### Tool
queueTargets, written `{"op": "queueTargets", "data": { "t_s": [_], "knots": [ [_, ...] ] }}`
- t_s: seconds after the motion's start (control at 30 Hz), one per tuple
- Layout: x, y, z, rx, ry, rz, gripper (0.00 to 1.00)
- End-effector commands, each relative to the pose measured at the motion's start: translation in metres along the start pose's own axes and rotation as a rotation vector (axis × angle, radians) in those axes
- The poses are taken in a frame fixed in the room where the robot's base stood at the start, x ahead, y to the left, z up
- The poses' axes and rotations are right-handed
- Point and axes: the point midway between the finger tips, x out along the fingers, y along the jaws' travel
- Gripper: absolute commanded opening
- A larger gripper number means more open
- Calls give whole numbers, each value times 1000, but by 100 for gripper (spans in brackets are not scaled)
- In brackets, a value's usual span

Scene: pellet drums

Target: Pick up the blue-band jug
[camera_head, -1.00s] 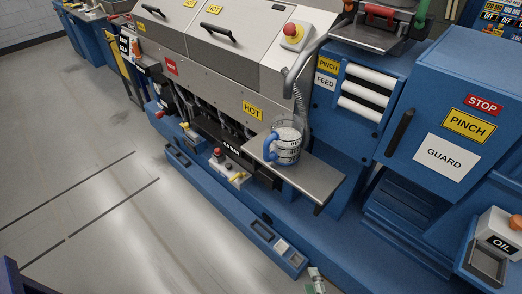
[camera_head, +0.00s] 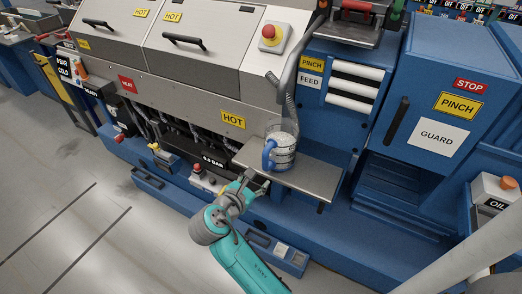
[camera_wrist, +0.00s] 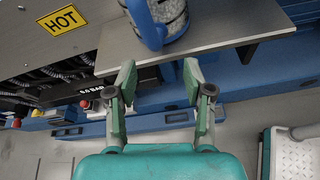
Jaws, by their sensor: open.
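The jug (camera_head: 285,157) is a clear measuring jug with a blue handle on its left side and pale pellets inside. It stands upright on a steel shelf (camera_head: 318,182) on the front of the machine. In the wrist view the jug (camera_wrist: 173,14) is at the top, cut off by the frame edge, with its blue handle towards me. My gripper (camera_wrist: 160,80) is open and empty, its fingers apart just short of the shelf's front edge. In the head view my gripper (camera_head: 258,184) is small and partly hidden by my wrist, below and left of the jug.
A grey hose (camera_head: 291,95) hangs close behind the jug. The hot machine front (camera_head: 190,85) rises behind the shelf, with a yellow HOT label (camera_head: 233,118). A blue guard cabinet (camera_head: 430,110) stands to the right. Bare shelf lies right of the jug; open floor lies at left.

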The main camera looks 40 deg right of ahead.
Motion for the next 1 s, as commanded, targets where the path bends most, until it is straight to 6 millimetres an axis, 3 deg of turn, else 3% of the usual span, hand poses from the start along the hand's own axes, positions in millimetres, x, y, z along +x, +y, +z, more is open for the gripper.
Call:
{"op": "queueTargets", "data": {
  "t_s": [0.17, 0.4, 0.67, 1.0],
  "knots": [
    [6, 3, 7, -22, -10, -30, 52],
    [40, 2, 7, -20, -10, -30, 52],
    [58, 1, 6, -20, -9, -28, 52],
    [101, -1, 1, -20, -9, -28, 52]
  ]
}}
